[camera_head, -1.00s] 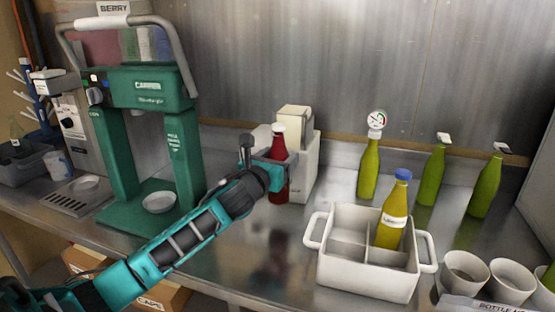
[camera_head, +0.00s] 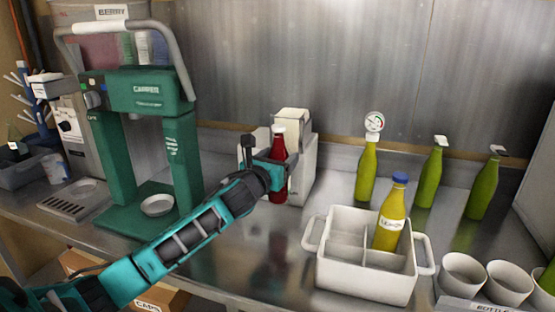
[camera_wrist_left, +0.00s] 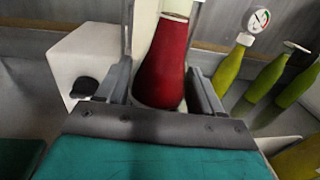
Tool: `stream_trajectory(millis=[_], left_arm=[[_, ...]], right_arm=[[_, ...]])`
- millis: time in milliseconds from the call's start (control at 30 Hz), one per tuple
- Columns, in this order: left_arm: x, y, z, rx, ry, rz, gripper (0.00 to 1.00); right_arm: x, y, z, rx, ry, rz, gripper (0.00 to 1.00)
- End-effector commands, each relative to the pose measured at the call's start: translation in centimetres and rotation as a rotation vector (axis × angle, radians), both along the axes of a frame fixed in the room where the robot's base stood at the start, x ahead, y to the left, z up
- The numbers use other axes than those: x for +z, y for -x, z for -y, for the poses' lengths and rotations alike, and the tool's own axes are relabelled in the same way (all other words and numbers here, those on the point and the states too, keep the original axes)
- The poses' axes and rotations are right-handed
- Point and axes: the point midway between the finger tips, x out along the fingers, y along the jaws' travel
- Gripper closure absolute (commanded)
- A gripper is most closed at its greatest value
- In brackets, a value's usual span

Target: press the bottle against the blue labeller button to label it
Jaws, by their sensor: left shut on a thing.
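My left gripper (camera_head: 277,172) is shut on the bottle from the front left. In the left wrist view the red bottle (camera_wrist_left: 166,62) is between the two dark fingers of my left gripper (camera_wrist_left: 165,88). A pale band shows low on the bottle there, partly hidden by the gripper. The bottle is close to the labeller's front, but I cannot tell whether they touch. The blue button is not visible. My right gripper is not in view.
A white crate (camera_head: 365,280) with a blue-capped, labelled yellow bottle (camera_head: 389,218) stands to the right. Several green bottles stand behind it, one under a gauge (camera_head: 374,122). White cups (camera_head: 463,272) stand front right. A green capper (camera_head: 150,95) stands left.

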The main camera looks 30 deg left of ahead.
Motion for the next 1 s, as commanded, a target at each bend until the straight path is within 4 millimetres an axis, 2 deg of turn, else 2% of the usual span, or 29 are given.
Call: stream_trajectory(millis=[467,1000], left_arm=[[0.4,0.1,0.1,-0.002,0.0,0.009,0.89],[0.4,2.9,0.7,-0.001,-0.002,0.006,0.89]], right_arm=[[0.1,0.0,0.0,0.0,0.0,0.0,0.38],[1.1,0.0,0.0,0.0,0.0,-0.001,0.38]])
